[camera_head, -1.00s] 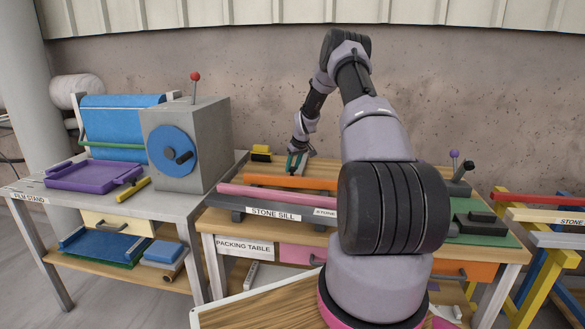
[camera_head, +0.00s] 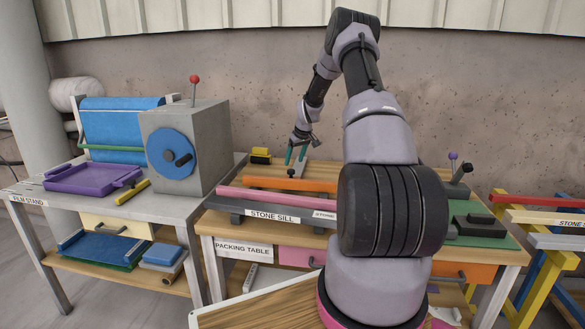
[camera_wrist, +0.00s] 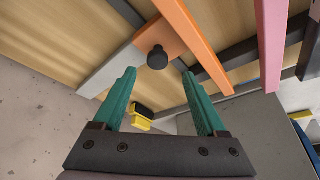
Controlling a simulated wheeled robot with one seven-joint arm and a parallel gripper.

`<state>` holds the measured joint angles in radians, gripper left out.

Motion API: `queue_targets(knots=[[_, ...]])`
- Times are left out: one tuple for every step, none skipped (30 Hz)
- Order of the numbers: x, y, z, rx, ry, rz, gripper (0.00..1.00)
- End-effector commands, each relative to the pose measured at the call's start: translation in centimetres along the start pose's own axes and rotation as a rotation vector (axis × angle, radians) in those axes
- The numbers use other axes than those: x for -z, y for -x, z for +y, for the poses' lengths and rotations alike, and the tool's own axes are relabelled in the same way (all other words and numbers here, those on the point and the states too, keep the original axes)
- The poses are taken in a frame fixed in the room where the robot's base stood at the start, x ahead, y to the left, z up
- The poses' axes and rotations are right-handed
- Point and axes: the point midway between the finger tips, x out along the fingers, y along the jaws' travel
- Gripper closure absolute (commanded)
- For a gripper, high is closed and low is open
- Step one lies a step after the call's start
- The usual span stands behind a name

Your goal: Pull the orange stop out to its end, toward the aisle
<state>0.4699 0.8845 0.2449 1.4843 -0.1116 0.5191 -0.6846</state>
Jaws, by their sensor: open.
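The orange stop (camera_head: 275,183) is a long flat bar lying on the packing table behind a pink bar. In the wrist view the orange bar (camera_wrist: 193,42) has a short orange side piece bearing a black knob (camera_wrist: 157,57); a grey strip (camera_wrist: 115,62) extends from that piece. My gripper (camera_head: 296,155) is at the back of the table, above and behind the orange bar. In the wrist view my gripper (camera_wrist: 158,74) is open, its teal fingers apart and the knob between and just beyond their tips. I cannot tell the exact gap to the knob.
The pink bar (camera_head: 277,196) and dark stone sill (camera_head: 250,213) lie at the table's front. A yellow and black block (camera_head: 260,155) stands left of my gripper. A grey box with a blue wheel (camera_head: 190,145) stands farther left. The wall is close behind.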

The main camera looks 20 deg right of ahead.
Motion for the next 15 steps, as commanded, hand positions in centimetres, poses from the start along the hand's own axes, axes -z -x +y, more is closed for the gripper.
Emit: queue_targets(knots=[[0.0, 1.1, 0.1, -0.002, 0.000, 0.002, 0.26], [0.0, 1.7, 0.1, -0.002, 0.000, 0.002, 0.26], [0.0, 2.3, 0.1, -0.002, 0.000, 0.001, 0.26], [0.0, 2.8, 0.1, -0.002, 0.000, 0.001, 0.26], [0.0, 3.2, 0.1, -0.001, 0.000, 0.000, 0.26], [-0.1, 3.6, 0.0, -0.001, 0.001, -0.001, 0.26], [-0.1, 3.9, 0.0, 0.000, 0.001, -0.001, 0.26], [-0.1, 4.1, 0.0, -0.001, 0.001, -0.001, 0.26], [-0.1, 4.4, 0.0, -0.001, 0.001, 0.000, 0.26], [-0.1, 4.5, 0.0, -0.001, 0.001, -0.001, 0.26], [-0.1, 4.6, 0.0, -0.001, 0.001, -0.001, 0.26], [-0.1, 4.7, 0.0, 0.000, 0.000, -0.001, 0.26], [-0.1, 4.7, 0.0, 0.000, 0.000, -0.001, 0.26], [-0.1, 4.7, 0.0, 0.000, 0.000, -0.001, 0.26], [-0.1, 4.7, 0.0, 0.000, 0.000, -0.001, 0.26]])
